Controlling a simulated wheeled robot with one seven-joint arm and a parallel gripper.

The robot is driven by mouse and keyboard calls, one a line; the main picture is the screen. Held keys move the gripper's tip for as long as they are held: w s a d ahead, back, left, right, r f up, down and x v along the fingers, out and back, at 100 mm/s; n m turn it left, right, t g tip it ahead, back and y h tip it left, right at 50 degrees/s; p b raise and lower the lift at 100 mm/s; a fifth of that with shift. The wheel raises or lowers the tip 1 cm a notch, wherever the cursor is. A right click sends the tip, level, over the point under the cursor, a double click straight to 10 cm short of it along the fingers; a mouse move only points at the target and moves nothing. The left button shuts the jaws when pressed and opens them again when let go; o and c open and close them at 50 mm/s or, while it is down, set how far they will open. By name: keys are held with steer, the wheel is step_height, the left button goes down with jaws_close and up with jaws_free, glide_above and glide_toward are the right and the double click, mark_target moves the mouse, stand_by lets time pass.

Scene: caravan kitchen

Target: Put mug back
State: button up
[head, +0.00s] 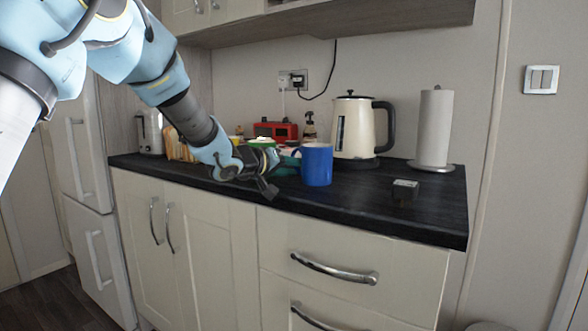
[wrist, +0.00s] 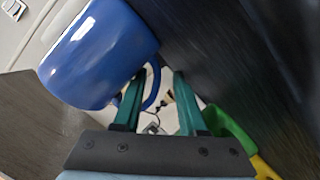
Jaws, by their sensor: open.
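A blue mug (head: 316,166) stands upright on the dark countertop near its front edge, in front of the kettle. It fills the upper left of the wrist view (wrist: 98,55). My gripper (head: 268,187) is low over the counter, just left of the mug in the head view. In the wrist view my gripper (wrist: 159,76) is open, with its two green fingers apart. The mug's handle (wrist: 153,88) shows in the gap between the fingers, close to the finger on the mug's side. I cannot tell whether they touch.
A cream kettle (head: 358,126) stands behind the mug, with a paper towel roll (head: 435,125) to its right. A small dark box (head: 405,189) lies on the counter (head: 360,207). A red radio (head: 275,130) and several small items crowd behind my gripper. Cabinets hang above.

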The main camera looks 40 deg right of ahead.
steer(key=shift+r, duration=0.1)
steer(key=shift+a+r, duration=0.15)
steer(key=p+v, duration=0.1)
steer(key=v, duration=1)
steer(key=shift+a+r, duration=0.1)
steer(key=shift+a, duration=0.25)
